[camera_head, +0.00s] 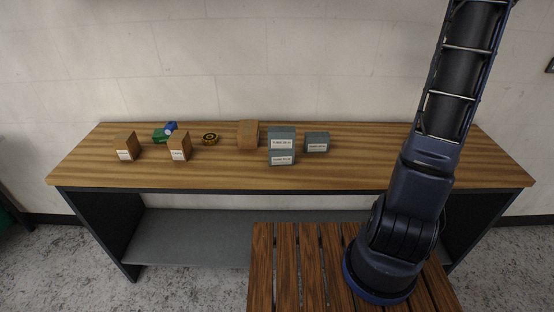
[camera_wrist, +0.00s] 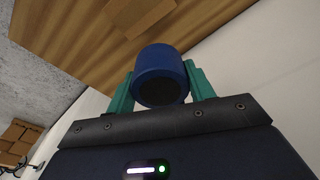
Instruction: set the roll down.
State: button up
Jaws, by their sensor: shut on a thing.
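The roll (camera_wrist: 161,76) is a short blue cylinder with a dark end face, seen in the wrist view. My gripper (camera_wrist: 160,88) is shut on it, with one teal finger on each side. The roll's dark end faces the wrist camera. The wooden worktop (camera_wrist: 75,35) shows behind the roll, but I cannot tell how far the roll is from it. In the head view my arm rises out of the top at the right, and neither my gripper nor the held roll can be made out there.
On the bench (camera_head: 390,160) stand brown boxes (camera_head: 180,146), a green item (camera_head: 159,136) with a blue one (camera_head: 171,127), a black-yellow roll (camera_head: 210,139), a tan block (camera_head: 248,134) and grey labelled boxes (camera_head: 282,146). The bench's right part and front strip are clear.

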jog(key=w+a+f+n, duration=0.15)
jog(key=w+a, duration=0.25)
jog(key=a, duration=0.9)
jog(key=w+a+n, duration=0.2)
jog(key=w+a, duration=0.2)
jog(key=a, duration=0.9)
jog(key=a+n, duration=0.2)
jog(key=a, duration=2)
jog(key=n, duration=0.3)
send_over(207, 164)
jog(key=f, duration=0.1)
jog(key=shift+m+y, duration=0.25)
jog(key=shift+y, duration=0.15)
jog(key=f, duration=1.9)
jog(key=shift+s+f, duration=0.2)
jog(key=shift+s, duration=0.15)
jog(key=shift+f, duration=0.15)
jog(key=o, duration=1)
